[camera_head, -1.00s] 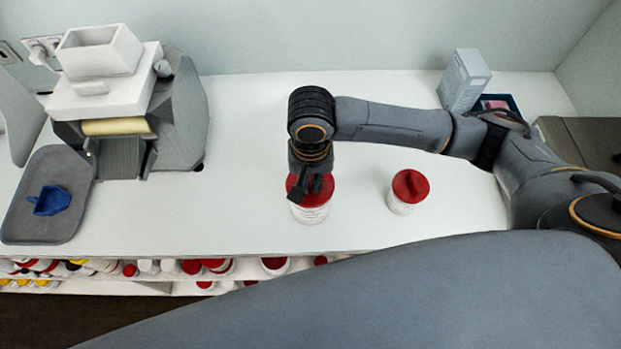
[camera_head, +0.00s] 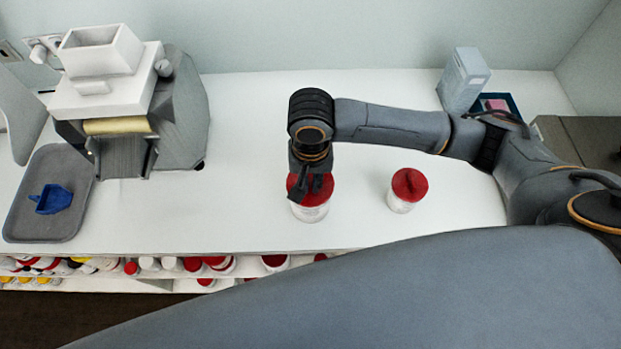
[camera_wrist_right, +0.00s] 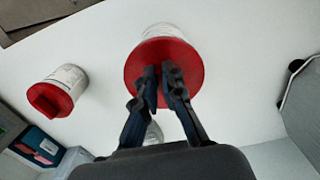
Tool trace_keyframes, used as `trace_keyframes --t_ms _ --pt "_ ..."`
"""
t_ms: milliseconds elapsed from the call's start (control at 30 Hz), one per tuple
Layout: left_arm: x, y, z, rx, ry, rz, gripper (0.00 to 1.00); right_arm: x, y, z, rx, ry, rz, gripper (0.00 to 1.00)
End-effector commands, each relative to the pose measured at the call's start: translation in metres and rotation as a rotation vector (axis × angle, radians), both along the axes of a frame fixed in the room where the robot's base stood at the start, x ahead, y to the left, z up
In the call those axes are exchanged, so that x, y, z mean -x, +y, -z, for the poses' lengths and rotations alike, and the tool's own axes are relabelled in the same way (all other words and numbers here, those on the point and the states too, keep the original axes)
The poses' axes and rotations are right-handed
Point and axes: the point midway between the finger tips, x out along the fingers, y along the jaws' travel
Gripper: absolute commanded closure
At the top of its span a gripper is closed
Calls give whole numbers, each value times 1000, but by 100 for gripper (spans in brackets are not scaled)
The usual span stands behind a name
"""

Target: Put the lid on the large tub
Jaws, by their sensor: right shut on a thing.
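The large tub (camera_head: 311,213) is white and stands upright near the front of the white counter, in the middle of the head view. Its red lid (camera_head: 323,184) is at the tub's mouth; I cannot tell if it is fully seated. My right gripper (camera_head: 305,190) points down from above and is shut on the lid. In the right wrist view the fingers (camera_wrist_right: 160,78) meet at the middle of the red lid (camera_wrist_right: 191,72), with the white tub wall (camera_wrist_right: 160,31) showing beyond it. My left gripper is not in view.
A smaller white tub with a red lid (camera_head: 408,186) stands to the right. A grey mill (camera_head: 182,115) and a grey tray (camera_head: 72,225) with a blue scoop (camera_head: 52,199) are at left. A pale box (camera_head: 463,80) stands at back right. The counter between mill and large tub is clear.

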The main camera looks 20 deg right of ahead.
Motion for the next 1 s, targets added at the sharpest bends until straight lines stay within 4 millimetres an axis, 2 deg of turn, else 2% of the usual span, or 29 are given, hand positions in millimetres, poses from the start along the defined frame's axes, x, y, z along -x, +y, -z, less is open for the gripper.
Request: trace_keyframes --t_ms 167,200,300,333,533,667,1000 --pt "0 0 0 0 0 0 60 0 0 0 0 0 0 100" --pt "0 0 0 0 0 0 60 0 0 0 0 0 0 90" --pt "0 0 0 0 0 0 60 0 0 0 0 0 0 69" --pt "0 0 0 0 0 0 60 0 0 0 0 0 0 65" --pt "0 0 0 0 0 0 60 0 0 0 0 0 0 65" --pt "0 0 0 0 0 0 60 0 0 0 0 0 0 42" --pt "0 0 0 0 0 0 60 0 0 -2 -1 -1 0 42"
